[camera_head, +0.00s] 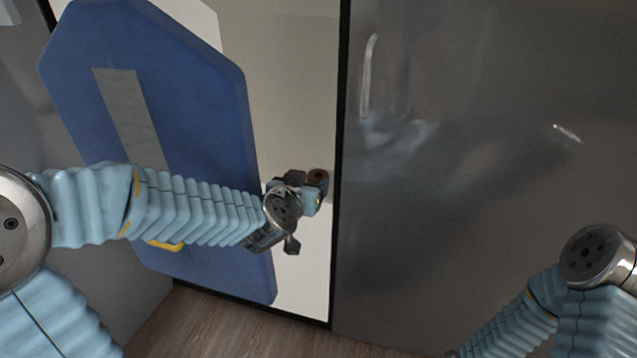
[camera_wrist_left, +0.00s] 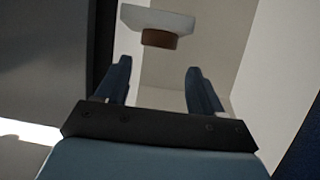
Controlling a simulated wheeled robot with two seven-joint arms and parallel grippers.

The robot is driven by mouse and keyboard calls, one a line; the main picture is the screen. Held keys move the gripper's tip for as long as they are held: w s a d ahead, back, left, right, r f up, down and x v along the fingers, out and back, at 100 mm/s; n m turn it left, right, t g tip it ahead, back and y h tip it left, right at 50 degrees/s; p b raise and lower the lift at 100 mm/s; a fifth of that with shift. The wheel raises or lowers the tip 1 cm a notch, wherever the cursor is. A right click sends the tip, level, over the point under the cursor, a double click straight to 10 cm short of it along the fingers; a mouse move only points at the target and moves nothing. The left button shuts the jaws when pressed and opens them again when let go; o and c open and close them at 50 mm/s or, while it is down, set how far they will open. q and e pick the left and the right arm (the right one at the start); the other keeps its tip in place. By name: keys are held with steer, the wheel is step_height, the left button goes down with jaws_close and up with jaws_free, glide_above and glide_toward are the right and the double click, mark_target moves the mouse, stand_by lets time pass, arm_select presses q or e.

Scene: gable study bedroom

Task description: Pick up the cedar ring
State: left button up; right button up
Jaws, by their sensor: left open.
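The cedar ring shows as a small brown round piece (camera_head: 318,176) in the head view, at the far side of my left gripper, partly hidden by it. In the left wrist view the brown ring (camera_wrist_left: 159,40) sits against a pale block, beyond the fingertips and about midway between them. My left gripper (camera_head: 299,203) is open. Its two dark blue fingers stand apart in the left wrist view (camera_wrist_left: 159,68), with nothing between them. My right arm enters at the lower right of the head view, but its gripper is out of the picture.
A large blue board (camera_head: 205,90) with a grey strip stands at left, behind my left arm. A pale recess (camera_head: 290,80) lies behind the gripper. A dark grey panel (camera_head: 480,230) with a handle (camera_head: 367,75) stands close at right. Wooden floor (camera_head: 200,325) shows below.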

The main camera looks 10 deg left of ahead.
mark_target(319, 175)
arm_select(q)
steer(key=x, duration=0.3)
steer(key=b+x, duration=0.1)
steer(key=x, duration=0.2)
steer(key=shift+d+f, duration=0.15)
steer(key=shift+f, duration=0.3)
steer(key=shift+w, duration=0.35)
steer(key=shift+c, duration=0.4)
steer(key=c, duration=0.7)
